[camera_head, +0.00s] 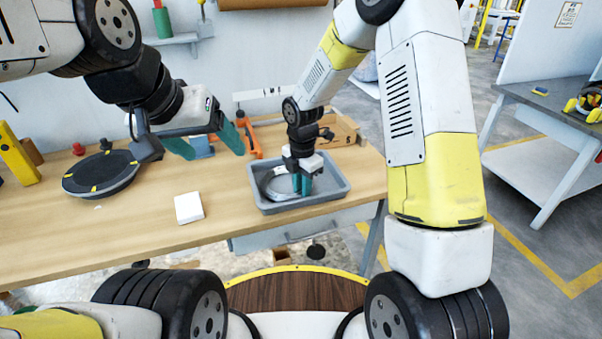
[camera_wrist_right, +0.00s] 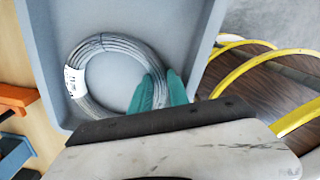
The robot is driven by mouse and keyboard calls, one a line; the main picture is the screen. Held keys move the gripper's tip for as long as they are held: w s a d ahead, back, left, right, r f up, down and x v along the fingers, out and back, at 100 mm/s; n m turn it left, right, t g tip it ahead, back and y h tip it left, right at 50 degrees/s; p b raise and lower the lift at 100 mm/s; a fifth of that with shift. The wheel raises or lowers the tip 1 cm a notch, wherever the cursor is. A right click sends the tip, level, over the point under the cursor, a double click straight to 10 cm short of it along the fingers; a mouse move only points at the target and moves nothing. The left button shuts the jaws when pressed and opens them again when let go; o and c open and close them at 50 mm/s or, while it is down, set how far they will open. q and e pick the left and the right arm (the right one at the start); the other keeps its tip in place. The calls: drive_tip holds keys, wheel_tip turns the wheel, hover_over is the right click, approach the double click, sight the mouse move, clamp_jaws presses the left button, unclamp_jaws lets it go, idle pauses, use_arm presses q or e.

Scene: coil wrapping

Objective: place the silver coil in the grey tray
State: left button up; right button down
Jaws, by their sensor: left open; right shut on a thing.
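The silver coil (camera_head: 277,185) is inside the grey tray (camera_head: 262,204) on the workbench. In the right wrist view the coil (camera_wrist_right: 83,98) shows a white label and lies within the walls of the tray (camera_wrist_right: 45,50). My right gripper (camera_head: 302,190) reaches down into the tray and is shut on the coil's side; its teal fingers (camera_wrist_right: 158,92) cover part of the ring. Whether the coil rests fully on the tray floor is hard to tell. My left gripper (camera_head: 212,148) is open and empty above the bench, left of the tray.
A round black turntable (camera_head: 100,172) with yellow marks is at the left of the bench. A white block (camera_head: 188,207) lies left of the tray. An orange tool (camera_head: 250,138) and a wooden box (camera_head: 343,130) stand behind. Bare bench top lies at front left.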

drive_tip(key=c, duration=1.5)
unclamp_jaws()
drive_tip(key=shift+f, duration=0.1)
drive_tip(key=shift+c, duration=0.2)
drive_tip(key=s+d+r+m+t, duration=0.1)
drive_tip(key=s+d+r+m, duration=0.1)
drive_tip(key=r, duration=0.5)
drive_tip(key=s+d+r+m, duration=0.1)
drive_tip(key=d+r+m, duration=0.15)
drive_tip(key=r, duration=0.45)
drive_tip(key=s+d+r+m+t, duration=0.1)
drive_tip(key=s+r+m, duration=0.15)
drive_tip(key=r, duration=0.35)
drive_tip(key=s+d+r+m+t+y, duration=0.1)
drive_tip(key=s+d+r+m+t, duration=0.1)
drive_tip(key=s+m, duration=0.5)
drive_tip(key=s+d+r+m+t+y, duration=0.1)
drive_tip(key=s+d+r+m+t, duration=0.1)
drive_tip(key=s+d+r+m, duration=0.3)
drive_tip(key=shift+s+r+m, duration=0.3)
drive_tip(key=shift+s+m, duration=1.2)
drive_tip(key=shift+m, duration=1.8)
